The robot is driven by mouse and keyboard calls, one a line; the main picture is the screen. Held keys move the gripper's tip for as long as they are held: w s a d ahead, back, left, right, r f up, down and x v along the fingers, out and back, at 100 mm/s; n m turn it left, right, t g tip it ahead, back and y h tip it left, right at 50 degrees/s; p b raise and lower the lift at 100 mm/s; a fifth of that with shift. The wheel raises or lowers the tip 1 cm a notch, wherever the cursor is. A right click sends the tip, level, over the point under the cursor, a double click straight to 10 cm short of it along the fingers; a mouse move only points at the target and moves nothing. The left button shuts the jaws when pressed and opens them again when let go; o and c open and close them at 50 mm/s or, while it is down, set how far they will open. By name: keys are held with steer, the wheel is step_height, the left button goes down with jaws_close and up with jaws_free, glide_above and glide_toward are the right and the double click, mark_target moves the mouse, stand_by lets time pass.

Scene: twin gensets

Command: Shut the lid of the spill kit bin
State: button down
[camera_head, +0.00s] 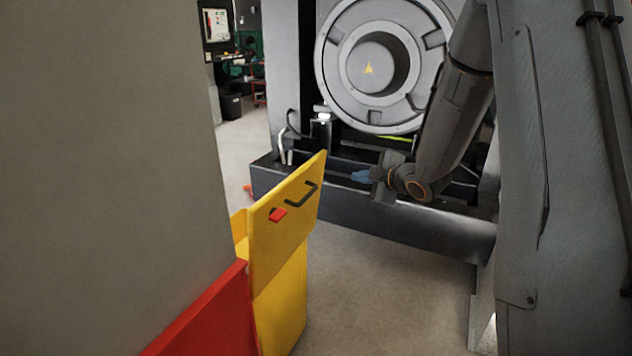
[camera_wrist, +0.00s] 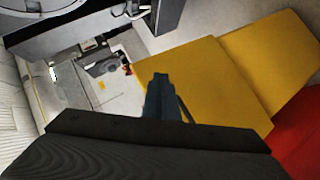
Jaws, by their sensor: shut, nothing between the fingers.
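The yellow spill kit bin (camera_head: 283,310) stands at centre left in the head view. Its lid (camera_head: 285,222) is up, a steep tilted panel above the body, with a black handle (camera_head: 301,194) and a red latch (camera_head: 278,214). My gripper (camera_head: 362,176) is to the right of the lid's upper edge, its fingers pointing left towards it, with a visible gap in that view. In the wrist view the shut fingers (camera_wrist: 158,88) overlap a yellow panel (camera_wrist: 205,75), which looks like the lid. I cannot tell whether they touch it. The bin's inside is hidden.
A red panel (camera_head: 215,318) stands at the bin's near left, beside a large grey surface (camera_head: 110,150). The genset's dark base frame (camera_head: 420,224) runs behind my gripper. A grey cabinet-like surface fills the right. Floor (camera_head: 390,290) right of the bin is clear.

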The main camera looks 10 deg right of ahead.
steer(key=w+f+n+y, duration=0.1)
steer(key=w+n+y, duration=0.1)
steer(key=n+y, duration=0.1)
steer(key=n+y+b, duration=0.3)
steer(key=n+y, duration=0.6)
steer(key=n, duration=0.1)
glide_toward(306, 169)
steer(key=shift+g, duration=0.4)
steer(key=p+x, duration=0.1)
steer(key=x, duration=0.1)
steer(key=p+x, duration=0.1)
steer(key=x, duration=0.1)
steer(key=p+x, duration=0.1)
steer(key=x, duration=0.1)
steer(key=shift+w+r, duration=0.25)
steer(key=shift+r, duration=0.05)
